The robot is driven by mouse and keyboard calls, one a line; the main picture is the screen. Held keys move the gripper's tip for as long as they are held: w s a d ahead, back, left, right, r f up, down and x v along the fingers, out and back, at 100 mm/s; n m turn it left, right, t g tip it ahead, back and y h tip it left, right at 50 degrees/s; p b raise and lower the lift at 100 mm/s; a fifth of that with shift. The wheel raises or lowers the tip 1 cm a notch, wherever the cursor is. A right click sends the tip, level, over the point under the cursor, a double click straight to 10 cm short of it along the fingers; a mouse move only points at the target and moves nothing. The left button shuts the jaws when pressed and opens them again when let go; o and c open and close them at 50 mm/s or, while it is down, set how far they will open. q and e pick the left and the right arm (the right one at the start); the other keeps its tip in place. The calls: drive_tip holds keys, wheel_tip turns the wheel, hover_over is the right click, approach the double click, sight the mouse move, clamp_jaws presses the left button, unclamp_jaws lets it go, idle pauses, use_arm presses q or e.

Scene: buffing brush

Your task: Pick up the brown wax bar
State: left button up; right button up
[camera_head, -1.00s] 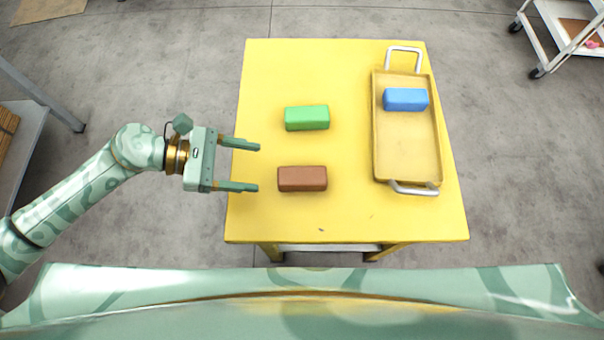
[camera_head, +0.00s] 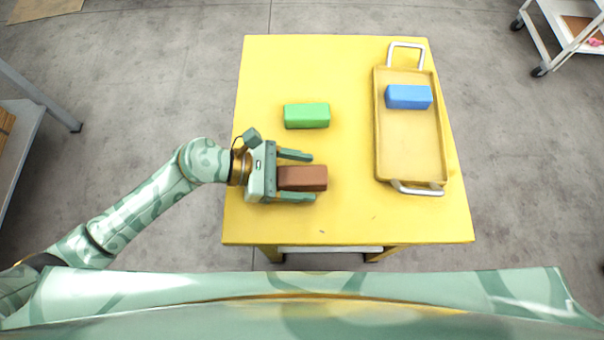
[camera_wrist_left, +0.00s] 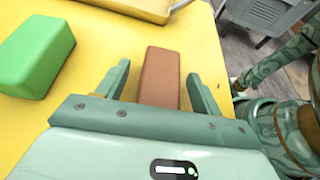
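The brown wax bar (camera_head: 304,178) lies flat on the yellow table in the head view. My left gripper (camera_head: 312,177) is open, with one finger on each side of the bar and visible gaps between fingers and bar. In the left wrist view the brown bar (camera_wrist_left: 160,78) lies between the two spread fingers of my left gripper (camera_wrist_left: 155,80), its near end hidden behind the gripper body. My right gripper is not in view.
A green bar (camera_head: 307,115) lies on the table (camera_head: 270,70) just beyond the left gripper. A blue bar (camera_head: 408,97) lies in a yellow tray (camera_head: 410,150) with metal handles at the right. The table's middle and near right are clear.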

use_arm(q)
drive_tip(key=c, duration=1)
drive_tip(key=shift+c, duration=0.5)
drive_tip(key=shift+r, duration=0.15)
